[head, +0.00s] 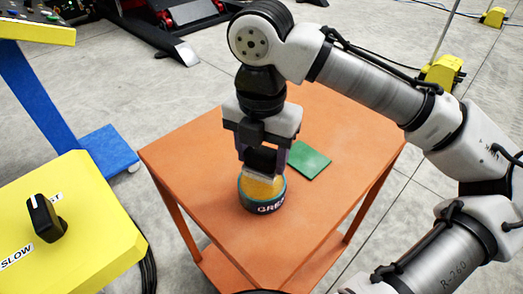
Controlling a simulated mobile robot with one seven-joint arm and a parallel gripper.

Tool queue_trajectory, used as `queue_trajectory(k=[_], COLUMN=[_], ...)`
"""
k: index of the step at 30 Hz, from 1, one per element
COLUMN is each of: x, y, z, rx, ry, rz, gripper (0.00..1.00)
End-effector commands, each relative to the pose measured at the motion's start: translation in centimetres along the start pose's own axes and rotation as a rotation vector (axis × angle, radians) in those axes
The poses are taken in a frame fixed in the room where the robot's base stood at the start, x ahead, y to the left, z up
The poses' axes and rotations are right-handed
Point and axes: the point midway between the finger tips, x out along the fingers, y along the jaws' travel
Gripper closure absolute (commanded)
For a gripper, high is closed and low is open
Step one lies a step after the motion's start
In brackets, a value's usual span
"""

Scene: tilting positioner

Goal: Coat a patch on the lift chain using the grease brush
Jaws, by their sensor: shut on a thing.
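The grease pot (263,205) is a dark round tub with "GRE" lettering visible, standing on the orange table (190,178). Yellow-orange grease (262,187) shows inside its rim. My gripper (260,160) points straight down right above the pot. It is shut on a dark block-like handle, apparently the grease brush (262,168); its lower end is at or in the grease, and I cannot tell how deep. The fingers hide much of the brush. I cannot make out the lift chain in this view.
A green pad (309,160) lies flat on the table behind and right of the pot. A yellow box (75,230) with a black knob (45,217) marked "SLOW" stands at left front. A blue stand (50,105) is at left. The table's front is clear.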

Motion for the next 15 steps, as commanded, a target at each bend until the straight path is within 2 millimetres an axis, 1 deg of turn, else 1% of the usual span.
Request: queue_trajectory(k=[1, 12, 15], x=[-0.8, -3.6, -4.1], y=[0.0, 0.1, 0.0], z=[0.0, 0.0, 0.0], rx=[-0.001, 0.0, 0.0], ry=[0.001, -0.001, -0.001], rz=[0.001, 0.002, 0.002], gripper=[0.62, 0.62, 0.62])
